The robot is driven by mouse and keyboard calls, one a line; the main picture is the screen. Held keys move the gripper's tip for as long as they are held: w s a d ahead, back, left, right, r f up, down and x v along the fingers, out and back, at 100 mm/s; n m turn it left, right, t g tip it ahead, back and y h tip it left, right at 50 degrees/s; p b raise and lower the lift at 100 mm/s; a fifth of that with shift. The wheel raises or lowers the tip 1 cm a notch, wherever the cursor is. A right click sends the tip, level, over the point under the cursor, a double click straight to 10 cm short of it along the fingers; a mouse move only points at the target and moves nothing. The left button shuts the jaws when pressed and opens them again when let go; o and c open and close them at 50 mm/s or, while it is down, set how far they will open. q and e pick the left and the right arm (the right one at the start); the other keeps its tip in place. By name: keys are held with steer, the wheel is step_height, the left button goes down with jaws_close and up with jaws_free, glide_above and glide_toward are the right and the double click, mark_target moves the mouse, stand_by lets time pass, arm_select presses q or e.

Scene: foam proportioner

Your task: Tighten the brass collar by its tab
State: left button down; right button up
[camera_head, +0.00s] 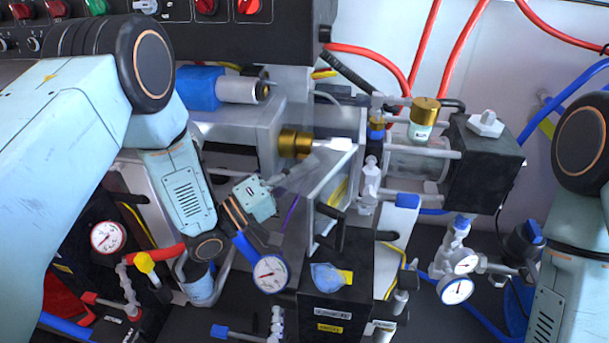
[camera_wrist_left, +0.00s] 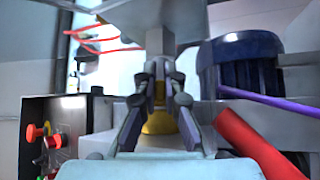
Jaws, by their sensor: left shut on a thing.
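The brass collar (camera_head: 295,143) sits at the end of the grey horizontal cylinder, near the middle of the head view. In the left wrist view its brass surface (camera_wrist_left: 160,123) shows low between the fingers. My left gripper (camera_head: 308,162) reaches up to the collar from the lower left. In the left wrist view its fingertips (camera_wrist_left: 161,90) close on a small brass-coloured piece, the collar's tab. The tab is mostly hidden by the fingers. My right arm shows at the right edge; its gripper is out of view.
A second brass cap (camera_head: 425,108) stands to the right, beside a black block (camera_head: 482,165). A blue-and-silver cylinder (camera_head: 222,89) lies above left of the collar. A pressure gauge (camera_head: 269,273) and a black box (camera_head: 340,292) are below. Red hoses (camera_head: 415,60) run behind.

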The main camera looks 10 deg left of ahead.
arm_select(q)
steer(key=shift+f, duration=0.15)
arm_select(e)
steer(key=shift+f, duration=0.3)
arm_select(q)
steer(key=c, duration=1.4)
jaws_free()
steer(key=shift+c, duration=0.2)
arm_select(e)
steer(key=shift+r, duration=0.1)
